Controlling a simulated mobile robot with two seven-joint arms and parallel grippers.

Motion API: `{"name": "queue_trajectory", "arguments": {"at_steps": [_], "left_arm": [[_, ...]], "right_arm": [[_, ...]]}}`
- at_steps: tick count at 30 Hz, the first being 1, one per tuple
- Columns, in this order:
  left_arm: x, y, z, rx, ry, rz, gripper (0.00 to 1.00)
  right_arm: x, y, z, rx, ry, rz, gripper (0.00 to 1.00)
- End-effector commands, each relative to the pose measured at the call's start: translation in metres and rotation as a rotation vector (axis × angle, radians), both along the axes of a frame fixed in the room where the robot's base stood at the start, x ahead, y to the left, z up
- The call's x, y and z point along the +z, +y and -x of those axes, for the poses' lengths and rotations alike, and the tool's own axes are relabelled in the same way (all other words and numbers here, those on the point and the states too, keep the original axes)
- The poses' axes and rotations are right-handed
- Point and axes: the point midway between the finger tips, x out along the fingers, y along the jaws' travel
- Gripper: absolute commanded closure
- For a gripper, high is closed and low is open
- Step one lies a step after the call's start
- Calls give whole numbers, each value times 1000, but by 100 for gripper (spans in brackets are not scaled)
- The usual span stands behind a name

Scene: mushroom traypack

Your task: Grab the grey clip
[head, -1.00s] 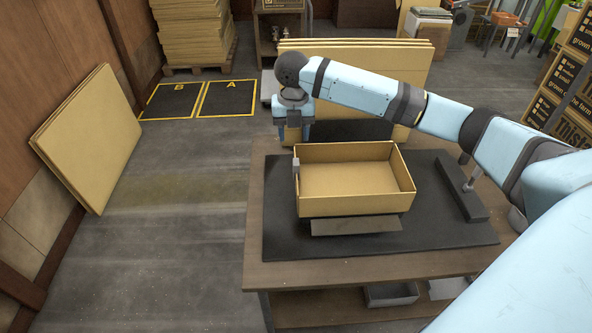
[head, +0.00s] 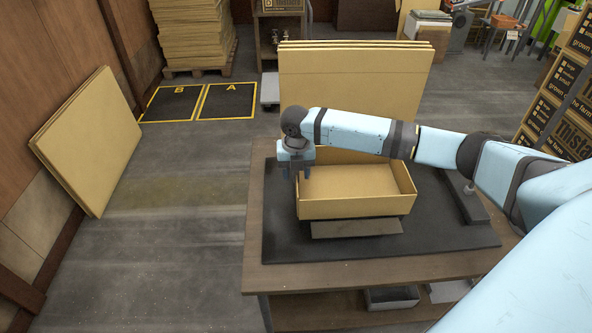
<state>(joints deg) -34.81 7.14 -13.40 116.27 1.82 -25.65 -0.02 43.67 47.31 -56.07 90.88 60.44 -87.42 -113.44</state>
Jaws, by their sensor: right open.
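An open cardboard tray (head: 358,205) sits on the dark mat of the workbench. My right gripper (head: 296,174) is over the tray's left wall, pointing down, its two fingers apart. The grey clip is at that left wall; the gripper now covers the spot and I cannot make the clip out clearly. I cannot tell whether the fingers touch it. My left gripper is not in view.
The dark mat (head: 440,225) covers most of the wooden workbench (head: 330,272). A flat dark plate (head: 356,228) lies in front of the tray. Large cardboard sheets (head: 355,85) stand upright behind the bench. The mat left of the tray is clear.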

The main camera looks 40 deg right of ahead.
Motion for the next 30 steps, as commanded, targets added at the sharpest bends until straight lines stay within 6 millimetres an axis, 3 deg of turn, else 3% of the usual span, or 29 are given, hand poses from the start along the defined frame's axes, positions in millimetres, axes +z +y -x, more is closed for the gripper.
{"name": "queue_trajectory", "arguments": {"at_steps": [5,11,23,30], "left_arm": [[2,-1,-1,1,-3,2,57],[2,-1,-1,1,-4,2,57],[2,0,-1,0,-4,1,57],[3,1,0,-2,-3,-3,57]], "right_arm": [[0,0,0,0,0,0,54],[0,0,0,0,0,0,100],[4,0,0,0,-1,1,100],[35,0,-1,1,-3,1,100]]}}
